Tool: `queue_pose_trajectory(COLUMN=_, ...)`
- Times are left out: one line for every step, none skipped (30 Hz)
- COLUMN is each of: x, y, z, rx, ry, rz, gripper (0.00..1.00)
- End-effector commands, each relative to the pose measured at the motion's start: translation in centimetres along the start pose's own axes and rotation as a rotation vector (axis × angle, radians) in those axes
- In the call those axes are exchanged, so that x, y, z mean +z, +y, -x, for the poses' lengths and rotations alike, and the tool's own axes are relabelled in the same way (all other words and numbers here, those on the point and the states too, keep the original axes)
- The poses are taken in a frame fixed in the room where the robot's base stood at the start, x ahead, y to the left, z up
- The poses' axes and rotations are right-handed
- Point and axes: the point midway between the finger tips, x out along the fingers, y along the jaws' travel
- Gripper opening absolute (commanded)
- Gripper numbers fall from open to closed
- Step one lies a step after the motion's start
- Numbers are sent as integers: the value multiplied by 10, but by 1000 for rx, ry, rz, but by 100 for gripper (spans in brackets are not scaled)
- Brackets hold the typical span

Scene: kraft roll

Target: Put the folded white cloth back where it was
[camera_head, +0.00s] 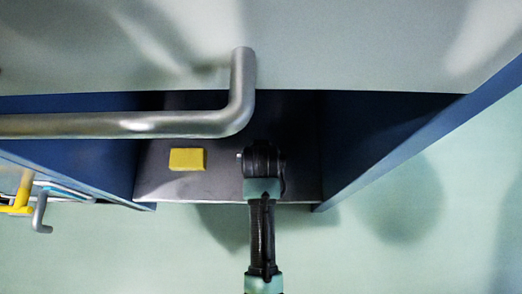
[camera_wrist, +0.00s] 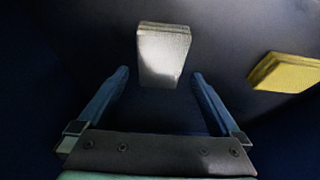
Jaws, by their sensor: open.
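The folded white cloth (camera_wrist: 164,48) lies on a dark shelf surface in the wrist view, just ahead of and between my fingertips. My gripper (camera_wrist: 159,74) is open, with its two blue fingers apart on either side of the cloth's near end. I cannot tell whether the fingers touch it. In the head view my arm's end (camera_head: 262,162) is over the grey shelf (camera_head: 222,185), and it hides the cloth and the fingertips there.
A yellow folded cloth or block (camera_head: 187,159) lies on the shelf beside my arm, also seen in the wrist view (camera_wrist: 288,72). Blue side walls (camera_head: 385,135) flank the shelf. A large grey bar handle (camera_head: 150,124) and a pale top surface (camera_head: 340,45) are above.

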Motion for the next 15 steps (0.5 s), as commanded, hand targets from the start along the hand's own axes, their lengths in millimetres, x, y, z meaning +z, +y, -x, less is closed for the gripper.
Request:
queue_pose_trajectory(x=-2, y=0, z=18, rx=0, ry=-1, rz=0, gripper=100)
queue_pose_trajectory(x=-3, y=0, z=25, rx=0, ry=0, rz=0, gripper=100)
queue_pose_trajectory(x=-3, y=0, z=33, rx=0, ry=0, rz=0, gripper=100)
queue_pose_trajectory(x=-3, y=0, z=39, rx=0, ry=0, rz=0, gripper=100)
queue_pose_trajectory(x=-2, y=0, z=44, rx=0, ry=-1, rz=0, gripper=100)
queue_pose_trajectory(x=-2, y=0, z=52, rx=0, ry=-1, rz=-1, gripper=100)
queue_pose_trajectory(x=-3, y=0, z=57, rx=0, ry=0, rz=-1, gripper=100)
queue_pose_trajectory(x=-2, y=0, z=62, rx=0, ry=-1, rz=-1, gripper=100)
queue_pose_trajectory(x=-2, y=0, z=68, rx=0, ry=0, rz=-1, gripper=100)
queue_pose_trajectory(x=-2, y=0, z=72, rx=0, ry=0, rz=-1, gripper=100)
queue_pose_trajectory(x=-2, y=0, z=76, rx=0, ry=0, rz=-1, gripper=100)
queue_pose_trajectory(x=-2, y=0, z=80, rx=0, ry=0, rz=-1, gripper=100)
queue_pose_trajectory(x=-2, y=0, z=83, rx=0, ry=0, rz=-1, gripper=100)
queue_pose_trajectory(x=-1, y=0, z=86, rx=0, ry=-1, rz=-1, gripper=100)
queue_pose_trajectory(x=-1, y=0, z=88, rx=0, ry=-2, rz=-1, gripper=100)
